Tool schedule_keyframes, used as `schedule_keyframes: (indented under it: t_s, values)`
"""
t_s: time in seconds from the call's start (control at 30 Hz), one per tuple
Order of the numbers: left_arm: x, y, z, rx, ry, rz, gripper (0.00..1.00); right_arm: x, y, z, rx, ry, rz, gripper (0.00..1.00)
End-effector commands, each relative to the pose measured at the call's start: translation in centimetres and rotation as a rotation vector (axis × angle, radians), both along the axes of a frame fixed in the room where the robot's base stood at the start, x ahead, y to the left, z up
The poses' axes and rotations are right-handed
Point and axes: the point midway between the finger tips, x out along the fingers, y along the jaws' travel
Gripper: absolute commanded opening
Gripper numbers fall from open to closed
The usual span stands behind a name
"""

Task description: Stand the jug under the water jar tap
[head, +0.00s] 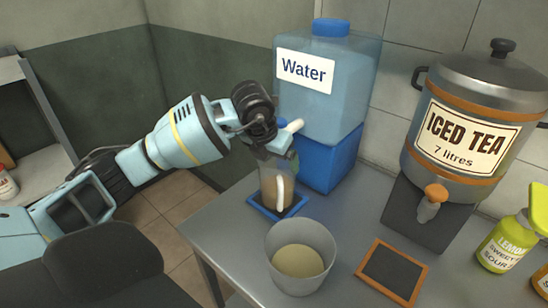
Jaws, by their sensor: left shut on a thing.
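The water jar (335,95) is a translucent blue tank with a white "Water" label and a blue cap, on a blue stand (330,160) on the table. A short white piece (292,128) sticks out at its front beside my gripper; it may be the tap lever, and the tap is mostly hidden. The jug (270,185), clear with tan showing through and a pale handle, is upright over a blue-rimmed mat (261,208) in front of the stand. My left gripper (280,150) is shut on the jug at its upper rim. The fingertips are partly hidden. My right gripper is out of view.
A grey tub (300,232) with tan contents stands close in front of the jug. An orange-rimmed dark mat (392,272) lies below the iced tea urn's tap (433,200). The grey table (345,225) has free room between the mats.

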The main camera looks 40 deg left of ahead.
Motion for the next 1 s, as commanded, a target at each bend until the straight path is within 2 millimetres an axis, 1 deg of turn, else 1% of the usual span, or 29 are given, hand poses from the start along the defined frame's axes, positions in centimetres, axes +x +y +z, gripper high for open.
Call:
schedule_keyframes:
  t_s: [0.13, 0.3, 0.33, 0.4, 0.6, 0.73, 0.87, 1.0]
  values:
    - [0.0, 0.0, 0.1, 0.000, -0.003, 0.001, 0.33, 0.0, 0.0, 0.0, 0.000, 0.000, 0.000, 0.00]
    - [0.0, 0.0, -0.3, 0.000, -0.002, 0.001, 0.33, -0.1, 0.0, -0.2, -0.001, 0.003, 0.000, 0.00]
    - [0.0, 0.0, -0.3, 0.000, 0.000, 0.000, 0.93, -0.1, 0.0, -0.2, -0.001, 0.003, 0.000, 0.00]
    - [0.0, 0.0, -0.3, 0.000, 0.000, 0.000, 1.00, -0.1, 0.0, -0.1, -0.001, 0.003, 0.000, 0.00]
    - [0.0, 0.0, -0.2, 0.000, 0.000, 0.000, 1.00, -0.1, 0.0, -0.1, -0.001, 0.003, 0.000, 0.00]
    - [-0.1, 0.0, 0.5, 0.000, -0.002, 0.000, 1.00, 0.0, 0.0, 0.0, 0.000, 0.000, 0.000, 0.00]
    - [-0.8, 0.0, 2.3, 0.001, -0.005, -0.001, 1.00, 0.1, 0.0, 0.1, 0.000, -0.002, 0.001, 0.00]
    - [-1.9, 0.0, 4.9, 0.000, -0.006, 0.000, 1.00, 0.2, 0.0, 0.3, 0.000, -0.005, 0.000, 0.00]
